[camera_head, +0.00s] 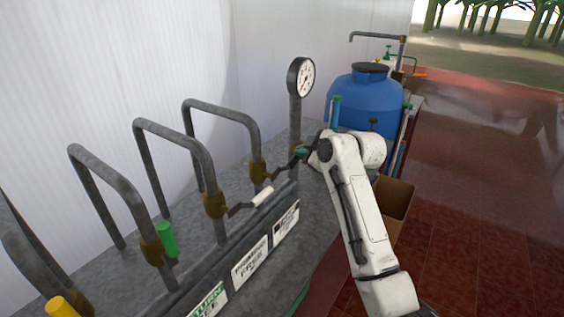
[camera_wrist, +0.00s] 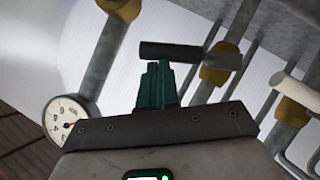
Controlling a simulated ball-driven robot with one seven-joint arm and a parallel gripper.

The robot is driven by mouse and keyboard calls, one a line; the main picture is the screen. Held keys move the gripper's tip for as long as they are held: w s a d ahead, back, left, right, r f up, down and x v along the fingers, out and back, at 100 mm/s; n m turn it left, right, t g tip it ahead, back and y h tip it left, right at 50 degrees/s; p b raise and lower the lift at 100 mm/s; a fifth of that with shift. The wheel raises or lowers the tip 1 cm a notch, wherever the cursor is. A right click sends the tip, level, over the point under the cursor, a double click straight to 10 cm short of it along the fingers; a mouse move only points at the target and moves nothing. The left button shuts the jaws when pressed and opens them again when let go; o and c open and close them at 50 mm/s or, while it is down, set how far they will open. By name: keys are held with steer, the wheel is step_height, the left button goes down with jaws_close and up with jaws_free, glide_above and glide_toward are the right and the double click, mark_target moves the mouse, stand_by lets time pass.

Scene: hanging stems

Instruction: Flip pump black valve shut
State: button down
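The black valve handle (camera_head: 282,171) sticks out sideways from a brass valve body (camera_head: 258,171) on the farthest bent pipe. In the wrist view the black handle (camera_wrist: 174,50) lies across the ends of my gripper's teal fingers (camera_wrist: 156,82), with its brass body (camera_wrist: 220,63) to the right. In the head view my gripper (camera_head: 301,151) is at the handle's free end, partly hidden by my wrist. The fingers look close together, with the handle across their tips rather than clearly between them. I cannot tell whether they touch it.
A white-handled valve (camera_head: 262,197), a green-handled valve (camera_head: 167,238) and a yellow-handled valve (camera_head: 62,306) stand along the row of pipes. A pressure gauge (camera_head: 301,77) stands beside my gripper. A blue tank (camera_head: 362,103) is behind. Labelled signs (camera_head: 250,262) line the bench front. Red floor on the right is open.

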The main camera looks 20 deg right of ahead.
steer(key=shift+w+d+f+m+g+y+b, duration=0.2)
steer(key=shift+d+f+m+g+y+b, duration=0.05)
steer(key=shift+f, duration=0.25)
steer(key=shift+w+d+f+m+g+y+b, duration=0.2)
steer(key=shift+d+f+m+b, duration=0.1)
steer(key=shift+f, duration=0.25)
steer(key=shift+w+d+f+m+g+y+b, duration=0.15)
steer(key=shift+d+f+m+g+y+b, duration=0.1)
steer(key=shift+f, duration=0.45)
